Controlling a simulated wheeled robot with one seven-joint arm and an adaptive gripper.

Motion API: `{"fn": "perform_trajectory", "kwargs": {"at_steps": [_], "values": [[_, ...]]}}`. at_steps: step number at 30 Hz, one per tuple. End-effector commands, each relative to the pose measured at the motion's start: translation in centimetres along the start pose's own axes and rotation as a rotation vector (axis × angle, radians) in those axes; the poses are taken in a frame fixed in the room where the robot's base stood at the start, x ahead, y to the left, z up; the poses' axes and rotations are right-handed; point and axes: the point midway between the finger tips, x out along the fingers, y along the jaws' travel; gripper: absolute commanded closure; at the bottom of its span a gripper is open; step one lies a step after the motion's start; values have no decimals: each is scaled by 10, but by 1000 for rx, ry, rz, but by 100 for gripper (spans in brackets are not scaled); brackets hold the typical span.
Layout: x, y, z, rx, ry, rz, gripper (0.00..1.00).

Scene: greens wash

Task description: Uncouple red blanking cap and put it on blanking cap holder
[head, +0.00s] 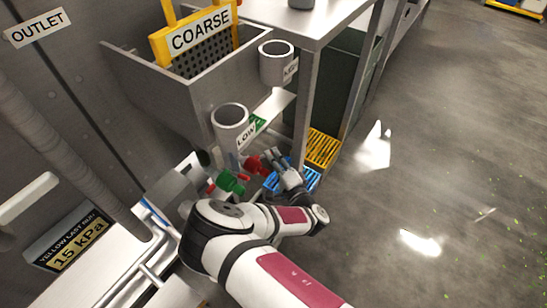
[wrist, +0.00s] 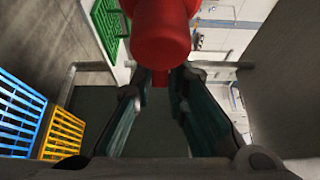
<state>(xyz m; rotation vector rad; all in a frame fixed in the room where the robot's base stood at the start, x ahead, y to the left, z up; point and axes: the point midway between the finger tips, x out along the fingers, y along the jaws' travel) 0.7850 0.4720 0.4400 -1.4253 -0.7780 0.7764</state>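The red blanking cap (head: 254,163) shows below the pipe marked LOW, just to the left of my gripper (head: 275,159). In the wrist view the red cap (wrist: 162,30) is large at the top centre, with a narrow red tab below it. My gripper's two dark fingers (wrist: 161,80) point toward it, one on each side of the tab. The fingers look apart. Contact with the tab cannot be made out. A green fitting (head: 231,182) is beside the red cap, to the left. I cannot make out the blanking cap holder.
The grey LOW pipe (head: 231,124) stands above the cap. A steel tank (head: 190,100) with a yellow COARSE screen (head: 203,38) is behind. Blue (head: 305,179), yellow (head: 322,149) and green (head: 258,123) slatted crates lie low nearby. Open floor (head: 440,150) is to the right.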

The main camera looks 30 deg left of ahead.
Motion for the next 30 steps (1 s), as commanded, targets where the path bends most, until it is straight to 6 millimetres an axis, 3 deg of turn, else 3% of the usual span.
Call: {"fn": "perform_trajectory", "kwargs": {"at_steps": [2,14,30], "values": [[0,0,1,0,-1,1,67],[-6,1,0,-1,2,3,67],[-102,1,0,-2,1,4,67]]}}
